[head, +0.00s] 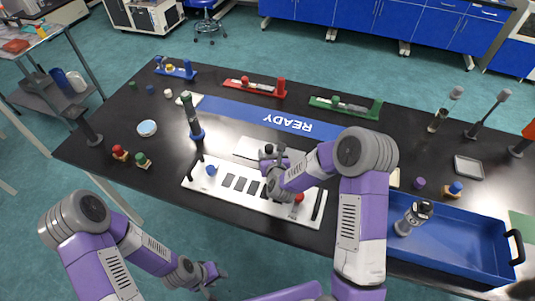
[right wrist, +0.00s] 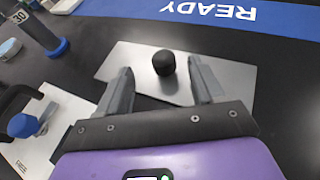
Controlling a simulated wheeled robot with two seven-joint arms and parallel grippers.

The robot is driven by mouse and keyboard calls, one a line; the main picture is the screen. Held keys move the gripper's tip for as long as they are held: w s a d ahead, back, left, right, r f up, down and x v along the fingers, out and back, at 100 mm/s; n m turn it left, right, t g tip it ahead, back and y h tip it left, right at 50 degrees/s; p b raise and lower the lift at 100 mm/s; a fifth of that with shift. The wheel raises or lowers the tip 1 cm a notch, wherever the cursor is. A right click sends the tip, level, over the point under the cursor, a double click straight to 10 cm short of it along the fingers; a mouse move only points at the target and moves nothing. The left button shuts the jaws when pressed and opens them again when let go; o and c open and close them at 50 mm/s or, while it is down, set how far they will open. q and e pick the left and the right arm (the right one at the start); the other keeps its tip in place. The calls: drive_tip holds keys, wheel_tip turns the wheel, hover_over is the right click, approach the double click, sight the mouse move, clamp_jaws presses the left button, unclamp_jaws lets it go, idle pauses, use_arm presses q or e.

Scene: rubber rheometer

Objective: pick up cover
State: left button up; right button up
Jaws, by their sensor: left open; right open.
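The cover is a flat silver-grey plate (head: 247,146) with a round black knob (head: 268,149), lying on the black table behind the white panel. In the right wrist view the plate (right wrist: 128,60) lies under my fingers. Its knob (right wrist: 164,63) shows between the fingertips, with a gap on each side. My right gripper (right wrist: 160,74) is open and empty; in the head view it (head: 270,160) is at the knob and hides part of the plate. I cannot tell its exact height over the plate. My left gripper (head: 214,281) is open and empty, off the table's front edge.
A white panel (head: 215,187) with dark pads and a blue knob (head: 211,170) lies in front of the cover. A dark cylinder on a blue base (head: 196,133) stands left. A blue READY mat (head: 250,114) lies behind. A blue tray (head: 450,240) is at the right.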

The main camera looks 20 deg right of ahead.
sight(270, 148)
drive_tip(key=shift+w+d+f, duration=0.1)
drive_tip(key=shift+w+f, duration=0.1)
drive_tip(key=shift+w, duration=0.3)
drive_tip(key=shift+s+f+x, duration=0.1)
drive_tip(key=shift+f+x, duration=0.05)
drive_tip(key=shift+x, duration=0.85)
drive_tip(key=shift+s+f+x, duration=0.1)
drive_tip(key=shift+f+x, duration=0.05)
drive_tip(key=shift+x, duration=0.85)
drive_tip(key=shift+f+x, duration=0.15)
drive_tip(key=shift+x, duration=0.85)
drive_tip(key=c, duration=1.2)
